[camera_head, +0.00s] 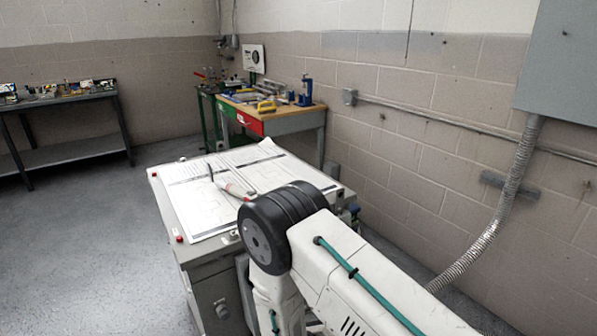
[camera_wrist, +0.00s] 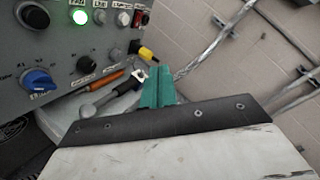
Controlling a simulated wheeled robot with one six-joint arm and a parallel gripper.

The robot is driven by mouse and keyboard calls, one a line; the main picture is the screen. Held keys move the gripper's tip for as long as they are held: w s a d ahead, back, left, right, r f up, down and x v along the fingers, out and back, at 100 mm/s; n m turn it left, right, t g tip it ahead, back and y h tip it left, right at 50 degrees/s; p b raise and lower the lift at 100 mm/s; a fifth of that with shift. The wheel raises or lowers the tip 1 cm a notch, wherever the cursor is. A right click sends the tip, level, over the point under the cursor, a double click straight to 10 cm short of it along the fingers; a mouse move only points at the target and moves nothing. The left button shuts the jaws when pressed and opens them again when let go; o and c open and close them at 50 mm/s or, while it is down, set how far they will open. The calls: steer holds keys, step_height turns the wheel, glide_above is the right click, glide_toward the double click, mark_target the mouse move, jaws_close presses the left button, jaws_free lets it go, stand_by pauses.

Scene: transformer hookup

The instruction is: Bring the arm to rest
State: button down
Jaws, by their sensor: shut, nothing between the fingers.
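My gripper (camera_wrist: 158,88) shows in the wrist view as two teal fingers pressed together, shut and empty. It points toward a grey control panel (camera_wrist: 62,52) and a light surface beside it. In the head view my white arm with its black joint bends at the lower right, and my gripper is hidden there. The panel carries a lit green lamp (camera_wrist: 79,18), a blue knob (camera_wrist: 38,81) and a black knob (camera_wrist: 86,64).
An orange-handled tool (camera_wrist: 102,80) and a grey metal tool (camera_wrist: 118,92) lie below the panel. A cabinet with papers on top (camera_head: 172,213) stands close to my arm. A workbench (camera_head: 290,122) and a block wall lie behind.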

steer(key=s+d+r+m+g+h, duration=0.2)
steer(key=s+d+r+m+g, duration=0.1)
steer(key=d+r+m+g, duration=0.3)
steer(key=s+d+r+m+g+h, duration=0.2)
steer(key=s+d+r+m+g, duration=0.1)
steer(key=r+m, duration=0.45)
steer(key=s+d+r+m+g+h, duration=0.1)
steer(key=s+d+r+m+g, duration=0.35)
steer(key=r+m, duration=0.2)
steer(key=s+d+r+m+y, duration=0.2)
steer(key=s+r+m+y, duration=0.4)
steer(key=s+r+m, duration=0.3)
steer(key=s+d+r+m+y, duration=0.2)
steer(key=s+r+m+y, duration=0.5)
steer(key=r, duration=0.5)
steer(key=shift+s+d+r+m, duration=0.4)
steer(key=shift+s+m, duration=0.9)
steer(key=shift+s, duration=0.25)
